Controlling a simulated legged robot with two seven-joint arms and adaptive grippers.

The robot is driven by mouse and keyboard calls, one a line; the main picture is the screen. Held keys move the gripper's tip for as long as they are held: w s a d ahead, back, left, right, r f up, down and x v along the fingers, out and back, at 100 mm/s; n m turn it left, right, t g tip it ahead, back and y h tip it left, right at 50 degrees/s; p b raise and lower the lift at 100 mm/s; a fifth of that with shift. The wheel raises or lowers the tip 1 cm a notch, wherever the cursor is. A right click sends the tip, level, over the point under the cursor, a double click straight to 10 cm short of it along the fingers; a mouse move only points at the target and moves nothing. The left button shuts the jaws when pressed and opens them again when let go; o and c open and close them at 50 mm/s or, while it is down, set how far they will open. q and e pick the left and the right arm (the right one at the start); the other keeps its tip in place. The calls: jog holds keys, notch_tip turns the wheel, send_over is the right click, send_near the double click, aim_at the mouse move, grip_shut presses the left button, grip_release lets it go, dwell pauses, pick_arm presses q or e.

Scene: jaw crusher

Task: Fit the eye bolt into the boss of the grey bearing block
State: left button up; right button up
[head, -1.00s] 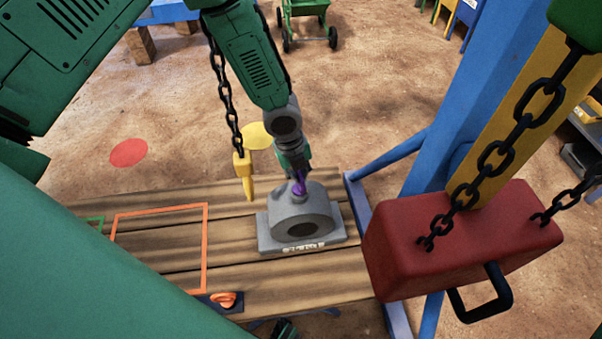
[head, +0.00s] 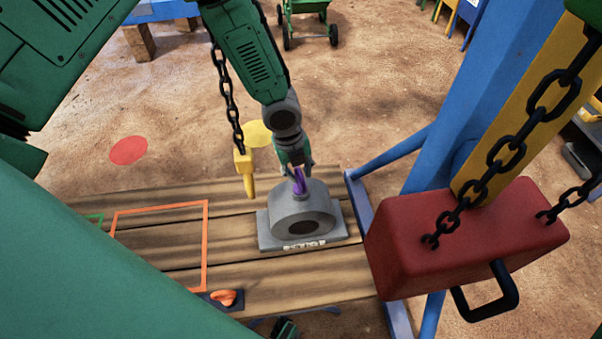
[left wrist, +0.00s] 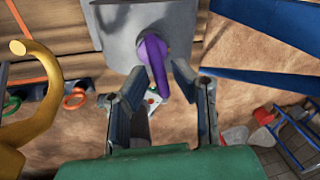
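The grey bearing block (head: 285,222) sits on the plank table, its round bore facing front. The purple eye bolt (head: 299,181) stands at the boss on top of the block; its shank is hidden, so I cannot tell how deep it sits. My left gripper (head: 297,166) is just above it with fingers spread. In the left wrist view the left gripper (left wrist: 158,88) is open, its fingers on either side of and apart from the eye bolt (left wrist: 153,58), which stands against the grey block (left wrist: 118,28). My right gripper is not in view.
A yellow hook (head: 246,175) hangs on a chain left of the block. A red block (head: 465,235) hangs on chains at right, before a blue post (head: 455,110). An orange frame (head: 206,245) and an orange ring piece (head: 223,297) lie on the table's left.

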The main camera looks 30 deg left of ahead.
pick_arm(q)
notch_tip(320, 180, up, 10)
jog(key=a, duration=0.1)
jog(key=shift+s+a+r, duration=0.15)
jog(key=shift+s+r, duration=0.1)
jog(key=shift+s, duration=0.15)
